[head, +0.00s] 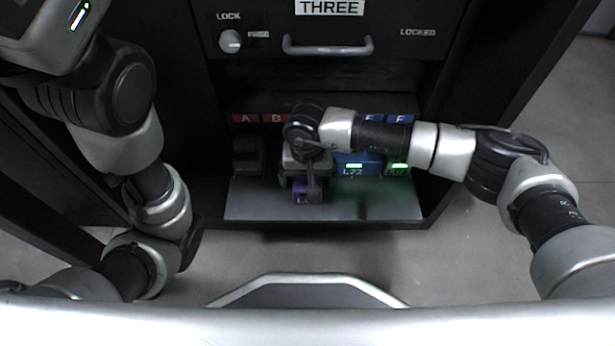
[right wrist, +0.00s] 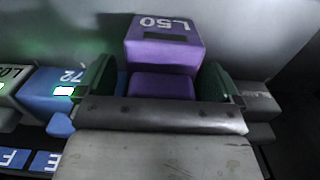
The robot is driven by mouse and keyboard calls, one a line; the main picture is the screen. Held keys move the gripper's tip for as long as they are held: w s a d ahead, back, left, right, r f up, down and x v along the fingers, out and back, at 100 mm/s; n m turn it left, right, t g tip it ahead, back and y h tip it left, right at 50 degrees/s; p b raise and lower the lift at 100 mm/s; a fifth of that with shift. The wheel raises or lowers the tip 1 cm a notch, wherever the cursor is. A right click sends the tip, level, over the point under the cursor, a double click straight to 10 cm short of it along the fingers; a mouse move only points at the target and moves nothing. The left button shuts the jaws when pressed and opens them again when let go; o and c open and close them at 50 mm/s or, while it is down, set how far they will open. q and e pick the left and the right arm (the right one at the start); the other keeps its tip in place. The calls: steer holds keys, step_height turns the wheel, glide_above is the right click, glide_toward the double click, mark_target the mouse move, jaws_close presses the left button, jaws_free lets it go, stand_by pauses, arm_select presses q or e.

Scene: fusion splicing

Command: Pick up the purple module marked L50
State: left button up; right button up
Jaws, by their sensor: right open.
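The purple module marked L50 (right wrist: 162,52) stands in the middle of the right wrist view, with its label facing the camera upside down. In the head view the purple module (head: 308,192) shows partly beneath my right gripper (head: 301,172), at the front of the grey shelf. My right gripper (right wrist: 160,86) is open, with one dark green finger on each side of the module's near, lower part. A gap seems to show at each side; contact cannot be told. My left arm is at the left of the head view, but its gripper is not visible.
A blue module (head: 358,164) and a green-lit module (head: 396,166) stand to the right on the shelf (head: 260,208). A dark grey module (head: 248,156) stands to the left. Lettered tags line the back. A drawer marked THREE (head: 330,28) is above. The shelf's front right is clear.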

steer(key=shift+r, duration=0.1)
steer(key=shift+c, duration=0.3)
steer(key=c, duration=1.1)
steer(key=shift+o, duration=0.2)
